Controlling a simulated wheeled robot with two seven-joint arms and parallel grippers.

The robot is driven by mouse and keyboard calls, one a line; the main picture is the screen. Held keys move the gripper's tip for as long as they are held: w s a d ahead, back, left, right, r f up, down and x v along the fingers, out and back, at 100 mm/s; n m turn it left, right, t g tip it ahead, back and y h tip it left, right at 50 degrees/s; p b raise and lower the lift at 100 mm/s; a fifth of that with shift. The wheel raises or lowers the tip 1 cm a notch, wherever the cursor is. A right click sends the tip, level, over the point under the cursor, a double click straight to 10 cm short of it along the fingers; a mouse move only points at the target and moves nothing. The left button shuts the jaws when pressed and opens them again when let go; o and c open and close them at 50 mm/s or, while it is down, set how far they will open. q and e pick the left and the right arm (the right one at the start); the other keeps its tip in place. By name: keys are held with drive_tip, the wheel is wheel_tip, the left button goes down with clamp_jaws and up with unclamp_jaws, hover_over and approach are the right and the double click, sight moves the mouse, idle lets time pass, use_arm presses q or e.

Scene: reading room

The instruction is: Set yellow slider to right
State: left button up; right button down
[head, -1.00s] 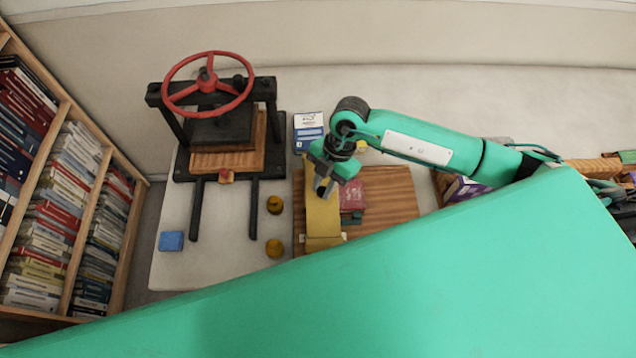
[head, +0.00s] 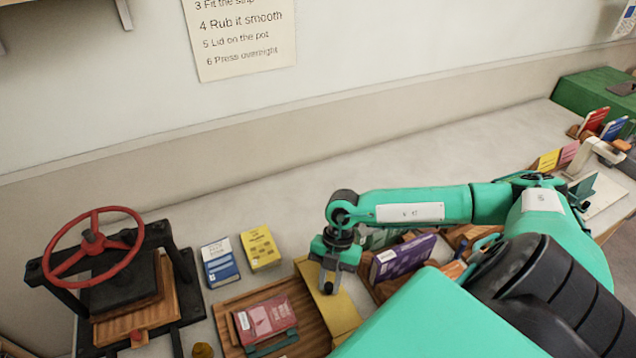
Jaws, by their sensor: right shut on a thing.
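The yellow slider (head: 341,314) is a flat yellow panel at the right side of the wooden board (head: 232,298). A red book (head: 266,320) lies on the board to the left of the slider. My right gripper (head: 329,284) is over the slider's far part, pointing down, shut on it. My left gripper is not in view.
A purple box (head: 403,257) stands just right of the slider. A blue book (head: 220,263) and a yellow book (head: 260,249) are behind the board. A black press with a red wheel (head: 94,243) is at left.

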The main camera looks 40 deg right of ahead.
drive_tip(key=shift+d, duration=0.2)
drive_tip(key=c, duration=1.5)
unclamp_jaws()
drive_tip(key=shift+o, duration=1.2)
drive_tip(key=shift+d, duration=0.1)
drive_tip(key=shift+s, duration=0.1)
drive_tip(key=shift+w+d+r, duration=0.15)
drive_tip(key=shift+w+r, duration=0.1)
drive_tip(key=shift+r, duration=0.25)
drive_tip(key=b+v, duration=0.4)
drive_tip(key=v, duration=0.9)
drive_tip(key=shift+s, duration=0.15)
drive_tip(key=shift+f, duration=0.1)
